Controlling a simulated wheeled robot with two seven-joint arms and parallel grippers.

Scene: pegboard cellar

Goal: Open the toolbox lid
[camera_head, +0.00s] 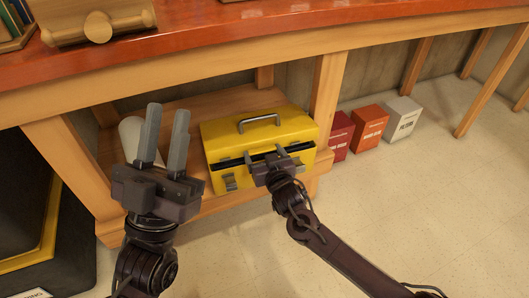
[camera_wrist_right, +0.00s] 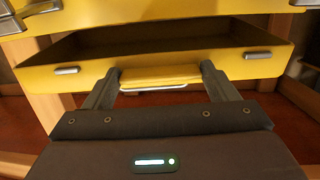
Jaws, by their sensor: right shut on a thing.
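The yellow toolbox (camera_head: 222,134) sits on the wooden shelf under the bench, with a grey handle (camera_head: 259,122) on top of its lid. A dark gap along the front shows the lid slightly raised. My right gripper (camera_head: 267,160) is at the middle of the toolbox front. In the right wrist view its fingers (camera_wrist_right: 160,77) are shut on a yellow front piece with a metal edge (camera_wrist_right: 154,88), between two grey latches (camera_wrist_right: 66,71). The dark inside shows past it. My left gripper (camera_head: 167,112) is open and empty, left of the toolbox.
The red-brown bench top (camera_head: 222,35) overhangs the toolbox. A wooden post (camera_head: 327,91) stands close at its right. Red, orange and white boxes (camera_head: 401,117) stand on the floor beyond. A white rounded object (camera_head: 130,137) is partly hidden behind my left gripper. The floor in front is clear.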

